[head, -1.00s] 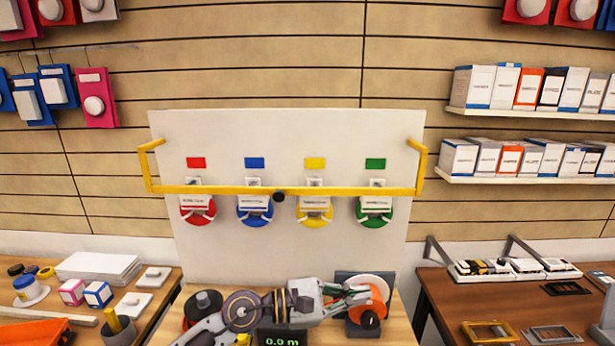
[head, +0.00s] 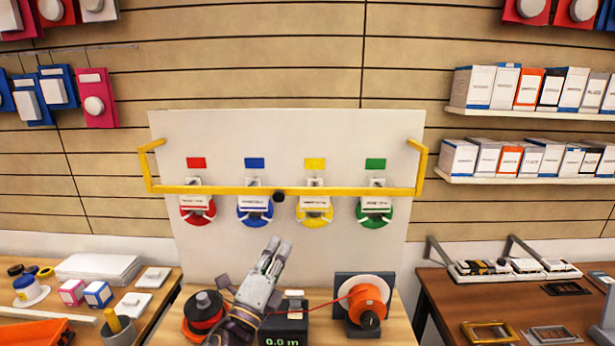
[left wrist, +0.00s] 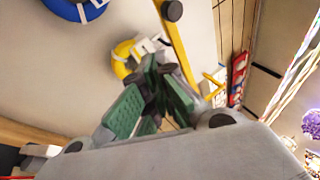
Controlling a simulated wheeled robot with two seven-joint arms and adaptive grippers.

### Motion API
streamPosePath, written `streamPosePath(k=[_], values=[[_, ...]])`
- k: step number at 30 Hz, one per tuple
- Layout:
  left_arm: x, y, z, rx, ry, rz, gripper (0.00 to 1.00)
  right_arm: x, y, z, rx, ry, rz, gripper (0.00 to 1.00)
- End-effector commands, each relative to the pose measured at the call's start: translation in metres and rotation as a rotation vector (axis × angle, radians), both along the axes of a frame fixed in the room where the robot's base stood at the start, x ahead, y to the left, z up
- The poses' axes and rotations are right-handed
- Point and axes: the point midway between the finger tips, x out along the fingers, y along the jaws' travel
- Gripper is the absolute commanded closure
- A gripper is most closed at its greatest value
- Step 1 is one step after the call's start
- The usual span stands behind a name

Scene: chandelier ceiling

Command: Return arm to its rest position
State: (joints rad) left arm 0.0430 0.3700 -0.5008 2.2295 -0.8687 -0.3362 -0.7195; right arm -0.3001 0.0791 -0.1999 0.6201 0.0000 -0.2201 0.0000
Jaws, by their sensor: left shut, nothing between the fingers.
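My left gripper (head: 274,258) is in the lower middle of the head view, its fingers pointing up toward the white board. It is shut and empty. In the left wrist view its green-padded fingers (left wrist: 150,95) come together in front of the board. My left arm comes up from the bottom edge, between a dark spool with red on it (head: 205,308) and a black meter box (head: 283,325) reading 0.0 m. My right gripper is not in view.
An orange spool (head: 368,302) with a red line stands right of the meter. The white board (head: 290,140) carries a yellow bar (head: 230,190) and red, blue, yellow and green round holders. Side tables (head: 450,300) hold small parts. Shelves with boxes are at right.

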Motion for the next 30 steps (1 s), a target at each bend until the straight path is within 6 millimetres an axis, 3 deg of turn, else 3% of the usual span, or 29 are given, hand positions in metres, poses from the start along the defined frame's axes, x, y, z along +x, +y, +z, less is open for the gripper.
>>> streamPosePath(k=[7, 14, 23, 30], values=[[0.005, 0.056, -0.055, -0.313, 0.300, 0.127, 1.00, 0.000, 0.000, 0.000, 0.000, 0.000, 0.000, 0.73], [-0.009, 0.100, -0.119, -0.590, 0.572, 0.262, 1.00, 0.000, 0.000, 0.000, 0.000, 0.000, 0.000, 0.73], [-0.059, 0.139, -0.208, -0.925, 0.913, 0.468, 1.00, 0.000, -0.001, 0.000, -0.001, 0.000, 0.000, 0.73], [-0.121, 0.155, -0.270, -1.161, 1.171, 0.662, 1.00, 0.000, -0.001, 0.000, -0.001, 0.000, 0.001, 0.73]])
